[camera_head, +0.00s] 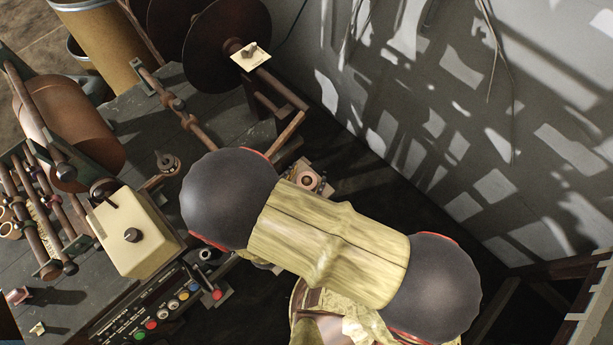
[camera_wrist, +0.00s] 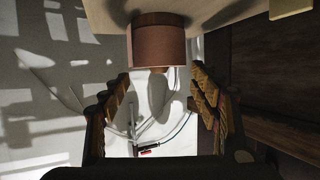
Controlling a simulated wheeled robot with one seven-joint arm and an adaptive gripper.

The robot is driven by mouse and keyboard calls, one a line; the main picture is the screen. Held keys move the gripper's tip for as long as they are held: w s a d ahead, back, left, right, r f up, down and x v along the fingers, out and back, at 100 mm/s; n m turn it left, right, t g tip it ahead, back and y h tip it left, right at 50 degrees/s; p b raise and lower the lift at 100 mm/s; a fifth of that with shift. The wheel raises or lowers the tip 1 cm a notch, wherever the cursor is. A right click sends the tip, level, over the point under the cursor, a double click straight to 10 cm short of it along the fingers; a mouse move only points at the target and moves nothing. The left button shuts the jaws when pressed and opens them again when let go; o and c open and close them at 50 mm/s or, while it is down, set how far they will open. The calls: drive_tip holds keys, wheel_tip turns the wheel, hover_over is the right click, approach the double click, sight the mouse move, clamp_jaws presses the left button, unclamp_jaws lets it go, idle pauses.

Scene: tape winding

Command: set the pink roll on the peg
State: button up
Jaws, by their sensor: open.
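In the wrist view, a dull pink-brown roll (camera_wrist: 158,46) with a darker brown rim sits ahead of my gripper, against a tan surface (camera_wrist: 105,14). My gripper (camera_wrist: 160,92) is open, with one ridged finger on each side. The roll lies beyond the fingertips, roughly centred between them, and nothing is clearly held. A small rounded tip shows just below the roll; I cannot tell whether it is the peg.
A dark bench (camera_head: 125,110) carries a large copper-coloured roll (camera_head: 65,130), a cream box (camera_head: 133,233) with a knob, and a button panel (camera_head: 150,310). A big dark disc (camera_head: 215,45) stands at the back. A grey wall (camera_head: 430,90) bounds the right side.

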drive_tip(key=shift+v, duration=3.75)
